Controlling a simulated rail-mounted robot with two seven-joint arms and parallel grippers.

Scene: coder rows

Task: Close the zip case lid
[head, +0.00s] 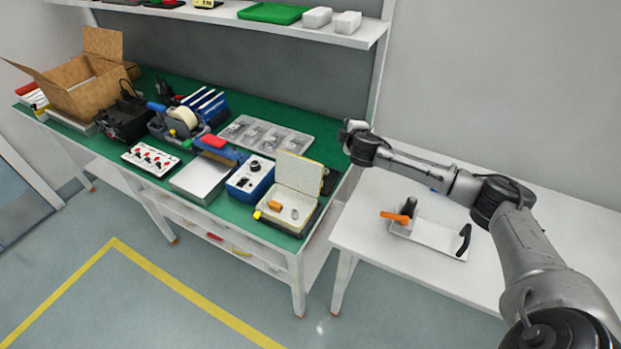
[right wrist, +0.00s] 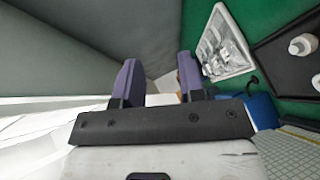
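The zip case (head: 273,216) sits open at the right front corner of the green bench. Its cream, textured lid (head: 300,172) stands up at the back, tilted. An orange item and a small grey item lie inside. In the right wrist view, a cream gridded surface (right wrist: 302,142) at the lower right looks like part of the lid. My right gripper (head: 348,130) is above and behind the case, to the right of the lid and apart from it. Its two purple fingers (right wrist: 157,78) are spread with nothing between them. My left gripper is out of view.
A blue control box (head: 250,180) stands close left of the case. A clear divided tray (head: 266,136) lies behind. A shelf (head: 230,20) hangs above. A white table (head: 380,250) at right holds a fixture with an orange handle (head: 396,217).

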